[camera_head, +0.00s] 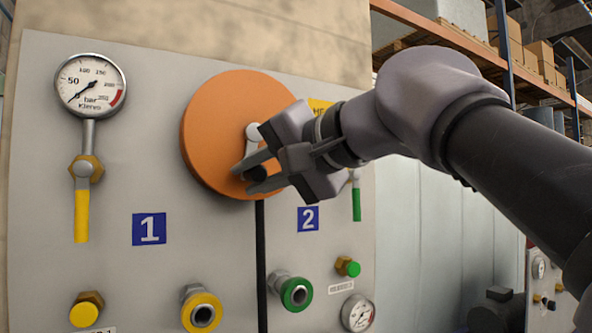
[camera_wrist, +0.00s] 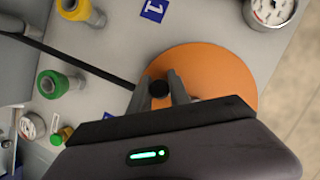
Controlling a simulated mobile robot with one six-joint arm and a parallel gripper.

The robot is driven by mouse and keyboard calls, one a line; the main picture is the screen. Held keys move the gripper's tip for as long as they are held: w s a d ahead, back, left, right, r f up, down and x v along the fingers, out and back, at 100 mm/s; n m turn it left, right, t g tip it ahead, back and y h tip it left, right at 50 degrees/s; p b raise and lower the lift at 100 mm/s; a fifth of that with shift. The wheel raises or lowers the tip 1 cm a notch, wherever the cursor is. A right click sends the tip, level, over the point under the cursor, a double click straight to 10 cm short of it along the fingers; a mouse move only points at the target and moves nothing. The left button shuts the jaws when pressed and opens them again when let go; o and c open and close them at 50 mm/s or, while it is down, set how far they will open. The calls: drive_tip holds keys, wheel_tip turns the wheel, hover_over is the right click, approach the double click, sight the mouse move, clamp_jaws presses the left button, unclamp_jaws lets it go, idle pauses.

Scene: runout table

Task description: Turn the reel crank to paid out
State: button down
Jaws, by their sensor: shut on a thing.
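The orange reel disc (camera_head: 215,125) is mounted on the upper middle of a grey panel. It also shows in the wrist view (camera_wrist: 215,70). A light grey crank arm (camera_head: 253,131) shows at the disc's face, partly hidden behind my gripper. My gripper (camera_head: 246,177) is in front of the disc's lower part, its fingers shut on the dark crank knob. The knob (camera_wrist: 159,88) shows between the two fingers in the wrist view (camera_wrist: 165,88). A black hose (camera_head: 261,265) hangs straight down from below the disc.
A pressure gauge (camera_head: 91,84) with a yellow-handled valve (camera_head: 82,214) is left of the disc. A yellow coupling (camera_head: 202,311) and a green coupling (camera_head: 296,293) stick out below. A green handle (camera_head: 356,204) is at right, partly behind my arm. Blue signs 1 (camera_head: 149,229) and 2 (camera_head: 308,219) are flat.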

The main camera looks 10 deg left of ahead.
drive_tip(key=shift+w+d+r+n+h, duration=0.3)
drive_tip(key=shift+d+n, duration=0.15)
drive_tip(key=shift+n, duration=0.25)
drive_tip(key=c, duration=1.4)
unclamp_jaws()
drive_tip(key=shift+c, duration=0.2)
drive_tip(key=shift+o, duration=1)
drive_tip(key=shift+w+d+f, duration=0.1)
drive_tip(key=shift+d, duration=0.05)
